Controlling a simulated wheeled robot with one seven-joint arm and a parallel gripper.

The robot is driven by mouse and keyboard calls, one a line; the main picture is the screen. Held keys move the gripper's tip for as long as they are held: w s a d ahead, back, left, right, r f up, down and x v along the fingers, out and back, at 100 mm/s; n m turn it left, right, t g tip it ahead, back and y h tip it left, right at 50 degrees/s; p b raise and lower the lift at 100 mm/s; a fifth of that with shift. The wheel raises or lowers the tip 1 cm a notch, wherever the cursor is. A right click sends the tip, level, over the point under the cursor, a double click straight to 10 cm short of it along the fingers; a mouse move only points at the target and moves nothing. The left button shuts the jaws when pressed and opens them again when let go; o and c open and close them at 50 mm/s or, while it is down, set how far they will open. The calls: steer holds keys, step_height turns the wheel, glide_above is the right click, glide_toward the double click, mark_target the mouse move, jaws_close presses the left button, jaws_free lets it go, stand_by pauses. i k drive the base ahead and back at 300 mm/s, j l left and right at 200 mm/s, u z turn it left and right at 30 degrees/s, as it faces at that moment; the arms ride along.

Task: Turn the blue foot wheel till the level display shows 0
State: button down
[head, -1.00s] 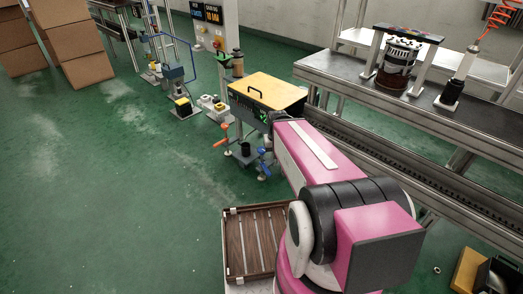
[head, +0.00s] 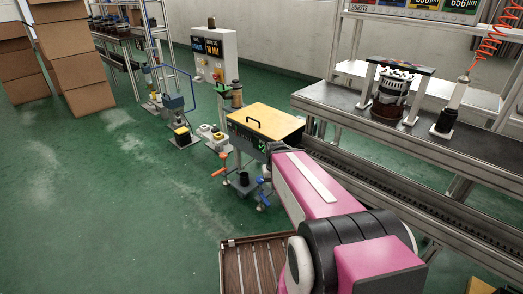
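A machine with a yellow lid (head: 265,120) and a black handle stands on a small stand with feet. A level display (head: 261,145) with small green digits is on its dark front; the digits are too small to read surely, perhaps a 2 with a sign. The blue foot wheel (head: 261,181) is low on the stand's right side, partly beside my arm. An orange foot wheel (head: 219,172) is on the left side. My pink arm reaches towards the machine; its dark far end is beside the machine's right side. My gripper's fingers are hidden.
A long workbench (head: 455,131) with an alternator (head: 391,96) runs along the right. A brown slatted tray (head: 232,264) is near my arm's base. A control cabinet (head: 217,58) stands behind the machine. Stacked cartons (head: 72,60) are far left. The green floor (head: 110,220) on the left is clear.

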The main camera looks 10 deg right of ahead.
mark_target(259, 180)
steer(key=z, duration=0.5)
steer(key=j+z, duration=0.4)
steer(key=k+j+z, duration=0.2)
steer(key=j+z, duration=0.15)
steer(key=k+j+z, duration=0.15)
steer(key=j+z, duration=0.25)
